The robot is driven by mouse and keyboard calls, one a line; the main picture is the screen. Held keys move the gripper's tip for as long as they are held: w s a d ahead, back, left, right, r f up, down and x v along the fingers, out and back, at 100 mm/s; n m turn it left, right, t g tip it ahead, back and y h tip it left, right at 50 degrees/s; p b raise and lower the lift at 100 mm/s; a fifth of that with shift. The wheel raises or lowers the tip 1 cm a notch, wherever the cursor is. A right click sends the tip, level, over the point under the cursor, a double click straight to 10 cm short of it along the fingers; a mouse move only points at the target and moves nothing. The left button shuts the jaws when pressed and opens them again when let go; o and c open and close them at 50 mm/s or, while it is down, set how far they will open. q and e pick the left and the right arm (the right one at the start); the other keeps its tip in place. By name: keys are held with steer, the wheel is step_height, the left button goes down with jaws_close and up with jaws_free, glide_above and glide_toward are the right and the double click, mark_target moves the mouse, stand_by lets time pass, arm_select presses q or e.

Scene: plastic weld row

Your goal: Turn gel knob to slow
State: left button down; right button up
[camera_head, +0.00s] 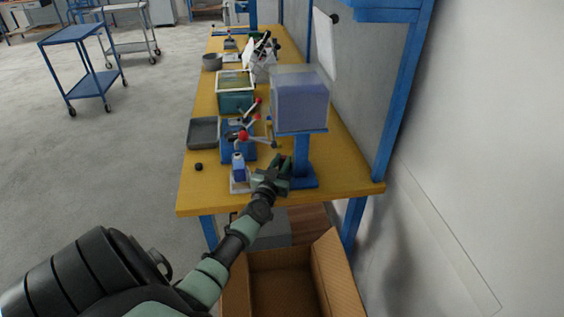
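My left gripper (280,168) reaches over the near end of the yellow workbench (335,182). It is beside the blue stand (302,155) that carries a translucent bluish box (300,100). Its fingers are small and dark against the stand's base, so I cannot tell how far apart they are or whether they touch anything. No knob marked gel or slow can be made out; one may be hidden behind the gripper. A small bottle with a blue label (239,168) stands on a pale base just left of the gripper. My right gripper is out of view.
A blue device with red-ended levers (238,148), a grey tray (203,131) and a teal bin (235,98) stand farther along the bench. A small black round piece (199,167) lies near the left edge. An open cardboard box (285,283) is below the near edge.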

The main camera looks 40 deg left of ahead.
arm_select(q)
steer(key=shift+r+p, duration=0.2)
steer(key=shift+p, duration=0.25)
steer(key=n+y+p, duration=0.1)
steer(key=n+g+y+p, duration=0.1)
steer(key=y+p, duration=0.1)
steer(key=shift+w+d+r+g, duration=0.15)
steer(key=shift+d+g, duration=0.05)
steer(key=shift+g, duration=0.1)
steer(key=shift+f+n+g+y+p, duration=0.25)
steer(key=shift+n+g+y+p, duration=0.15)
steer(key=shift+n+y+p, duration=0.15)
steer(key=shift+f, duration=0.1)
steer(key=c, duration=1.5)
jaws_free()
